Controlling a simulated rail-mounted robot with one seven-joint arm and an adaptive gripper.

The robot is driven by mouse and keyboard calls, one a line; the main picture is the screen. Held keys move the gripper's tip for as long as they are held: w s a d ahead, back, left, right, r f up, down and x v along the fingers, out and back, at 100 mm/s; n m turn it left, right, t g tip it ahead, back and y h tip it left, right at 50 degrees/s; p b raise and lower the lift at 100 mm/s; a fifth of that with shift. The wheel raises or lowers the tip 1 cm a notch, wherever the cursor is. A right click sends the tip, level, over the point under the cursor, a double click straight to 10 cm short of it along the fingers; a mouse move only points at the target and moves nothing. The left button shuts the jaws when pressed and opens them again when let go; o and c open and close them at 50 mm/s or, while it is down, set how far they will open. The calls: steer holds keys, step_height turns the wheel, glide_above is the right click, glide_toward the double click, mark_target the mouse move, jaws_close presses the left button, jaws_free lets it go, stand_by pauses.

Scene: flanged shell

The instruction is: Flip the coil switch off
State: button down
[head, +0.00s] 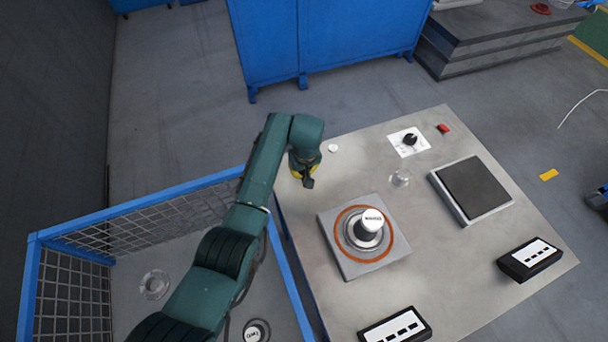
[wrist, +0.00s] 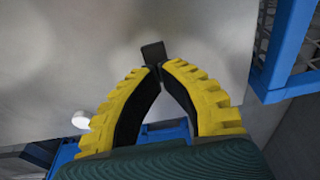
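A black rotary knob on a white plate (head: 409,141) sits near the back edge of the metal table; it looks like the coil switch, but its setting is too small to read. A small red button (head: 443,128) is just right of the plate. My gripper (head: 308,182) is over the table's left edge, left of the knob and apart from it. In the wrist view my gripper's yellow fingers (wrist: 153,66) come together at the tips. A small dark block (wrist: 153,52) shows at the tips; I cannot tell whether it is part of the fingers.
A grey square base (head: 345,263) carries an orange ring and a white-topped cylinder (head: 373,219). A clear glass piece (head: 400,179) stands near the knob. A dark-topped plate (head: 473,188) and black boxes (head: 529,260) lie to the right and front. A blue-framed mesh bin (head: 150,208) adjoins the left.

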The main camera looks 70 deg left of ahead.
steer(key=shift+f, duration=0.45)
steer(key=shift+r, duration=0.1)
step_height(320, 180, up, 7)
steer(key=p, duration=0.6)
steer(key=shift+p, duration=0.35)
